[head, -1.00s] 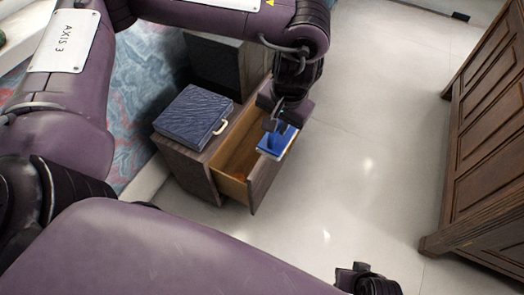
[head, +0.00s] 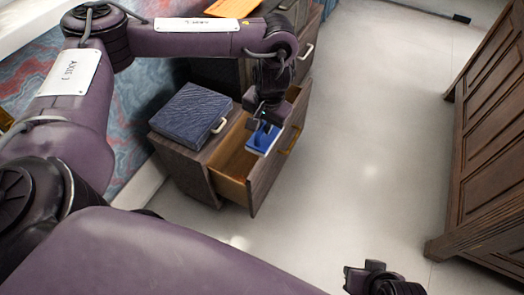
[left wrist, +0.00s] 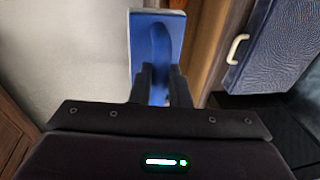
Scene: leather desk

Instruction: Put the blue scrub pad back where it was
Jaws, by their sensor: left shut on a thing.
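The blue scrub pad (head: 262,141), a blue block with a grip on top and a pale underside, is held by my left gripper (head: 265,122). In the head view it appears over the open drawer (head: 233,160), just inside the front panel. Its height above the drawer floor is hard to tell. In the left wrist view the fingers (left wrist: 160,82) are closed on the grip of the pad (left wrist: 143,35). My right gripper (head: 368,277) is low at the bottom right, away from the drawer, and its jaws do not show clearly.
A blue textured case (head: 190,112) with a pale handle lies on the cabinet top beside the drawer. Another drawer unit with an orange item (head: 232,8) stands behind. A dark wooden cabinet (head: 485,140) is at right. The floor (head: 370,140) between is clear.

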